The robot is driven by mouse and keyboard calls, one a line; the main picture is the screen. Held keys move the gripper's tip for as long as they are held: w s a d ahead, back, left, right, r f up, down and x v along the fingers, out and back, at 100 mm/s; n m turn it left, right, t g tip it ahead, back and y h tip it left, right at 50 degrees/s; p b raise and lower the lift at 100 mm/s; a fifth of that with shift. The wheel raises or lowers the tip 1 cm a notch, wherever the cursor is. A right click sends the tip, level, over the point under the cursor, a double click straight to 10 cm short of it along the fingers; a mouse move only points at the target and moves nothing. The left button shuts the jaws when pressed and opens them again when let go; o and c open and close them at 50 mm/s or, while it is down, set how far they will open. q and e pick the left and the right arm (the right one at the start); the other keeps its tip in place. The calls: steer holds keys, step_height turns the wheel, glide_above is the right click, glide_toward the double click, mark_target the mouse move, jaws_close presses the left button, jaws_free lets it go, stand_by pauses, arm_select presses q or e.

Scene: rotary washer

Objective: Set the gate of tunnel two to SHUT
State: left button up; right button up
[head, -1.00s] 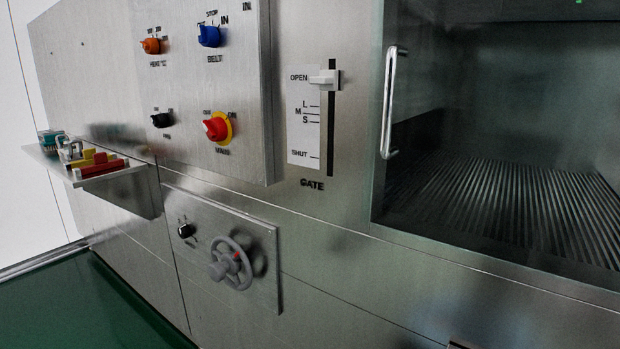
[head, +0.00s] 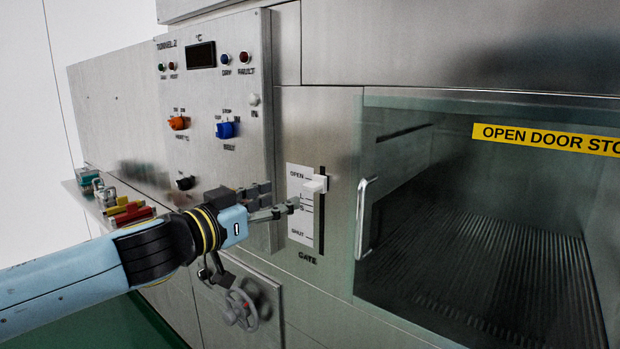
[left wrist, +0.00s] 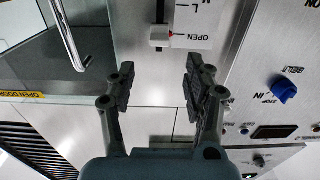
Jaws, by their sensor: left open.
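The gate slider (head: 315,184) is a white knob on a dark vertical slot, level with the OPEN mark of its white scale (head: 300,222). SHUT is at the low end of the scale, with GATE lettered below. The slider also shows at the top of the left wrist view (left wrist: 160,36), beside the word OPEN. My left gripper (head: 278,198) is open and empty, just left of the slider in the head view. In the left wrist view its fingers (left wrist: 158,75) are spread below the slider, apart from it. My right gripper is out of view.
The control panel (head: 200,90) marked TUNNEL 2, with blue (head: 226,130) and orange (head: 178,123) knobs, stands left of the scale. A door handle (head: 364,217) juts out to its right. A grey handwheel (head: 240,310) is below my arm. A shelf holds small coloured items (head: 130,213).

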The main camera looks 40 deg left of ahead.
mark_target(308, 187)
arm_select(q)
steer(key=w, duration=0.3)
steer(key=shift+w+d, duration=0.15)
steer(key=shift+w, duration=0.2)
steer(key=w+b, duration=0.1)
steer(key=w, duration=0.1)
steer(key=w+b, duration=0.1)
steer(key=w, duration=0.1)
steer(key=shift+w+d, duration=0.2)
steer(key=shift+w, duration=0.55)
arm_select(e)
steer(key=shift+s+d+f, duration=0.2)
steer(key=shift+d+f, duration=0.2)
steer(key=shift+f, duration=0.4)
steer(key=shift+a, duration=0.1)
arm_select(q)
jaws_close()
